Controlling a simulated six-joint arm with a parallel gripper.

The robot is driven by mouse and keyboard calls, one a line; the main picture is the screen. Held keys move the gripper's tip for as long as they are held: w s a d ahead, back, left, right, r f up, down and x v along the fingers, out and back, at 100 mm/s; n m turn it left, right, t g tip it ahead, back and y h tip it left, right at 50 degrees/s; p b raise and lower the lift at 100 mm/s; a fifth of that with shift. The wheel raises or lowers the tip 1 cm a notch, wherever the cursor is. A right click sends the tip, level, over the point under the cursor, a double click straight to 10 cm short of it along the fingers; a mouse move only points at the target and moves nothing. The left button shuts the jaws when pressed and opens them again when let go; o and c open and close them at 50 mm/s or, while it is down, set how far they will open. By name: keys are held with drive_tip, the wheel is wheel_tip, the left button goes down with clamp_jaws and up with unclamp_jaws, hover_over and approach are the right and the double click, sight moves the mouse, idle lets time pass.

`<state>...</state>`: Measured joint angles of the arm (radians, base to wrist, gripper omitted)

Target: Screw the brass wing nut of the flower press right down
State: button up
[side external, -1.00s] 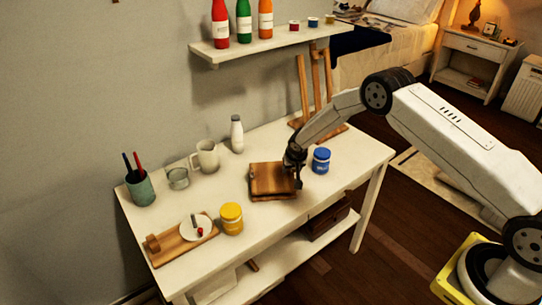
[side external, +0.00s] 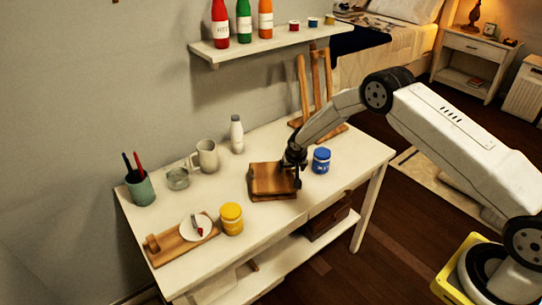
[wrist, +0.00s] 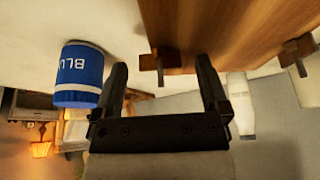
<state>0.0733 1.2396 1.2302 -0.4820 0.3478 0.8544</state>
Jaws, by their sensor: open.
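The flower press (side external: 272,181) is a square of brown wooden boards lying on the white table. In the wrist view its wooden board (wrist: 225,28) fills the top right. Two small brown winged fittings show at its edge, one between my fingers (wrist: 160,66) and one farther right (wrist: 297,52). I cannot tell for sure which is the brass wing nut, or how far down it sits. My gripper (side external: 298,184) is at the press's right edge, and in the wrist view (wrist: 161,72) its fingers stand apart on either side of the nearer fitting, with gaps visible.
A blue jar (side external: 321,160) stands close to the right of my gripper; it shows left of the fingers in the wrist view (wrist: 80,75). A white bottle (side external: 237,134), mug (side external: 207,156), yellow jar (side external: 231,218) and wooden board (side external: 170,244) stand farther left. The front right tabletop is clear.

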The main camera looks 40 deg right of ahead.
drive_tip(key=v, duration=0.7)
drive_tip(key=shift+r, duration=0.25)
drive_tip(key=shift+s, duration=0.1)
drive_tip(key=c, duration=0.6)
drive_tip(key=shift+c, duration=0.6)
drive_tip(key=d+n+g, duration=0.1)
drive_tip(key=n, duration=0.3)
drive_tip(key=w+d+n+g, duration=0.1)
drive_tip(key=n, duration=0.4)
drive_tip(key=w+n+g+y, duration=0.1)
drive_tip(key=n, duration=0.4)
drive_tip(key=shift+w+d, duration=0.25)
drive_tip(key=shift+d, duration=0.15)
drive_tip(key=n, duration=0.2)
drive_tip(key=n+g+y, duration=0.1)
drive_tip(key=n, duration=0.1)
drive_tip(key=shift+w+a+r, duration=0.15)
drive_tip(key=shift+r, duration=0.05)
drive_tip(key=shift+f, duration=0.1)
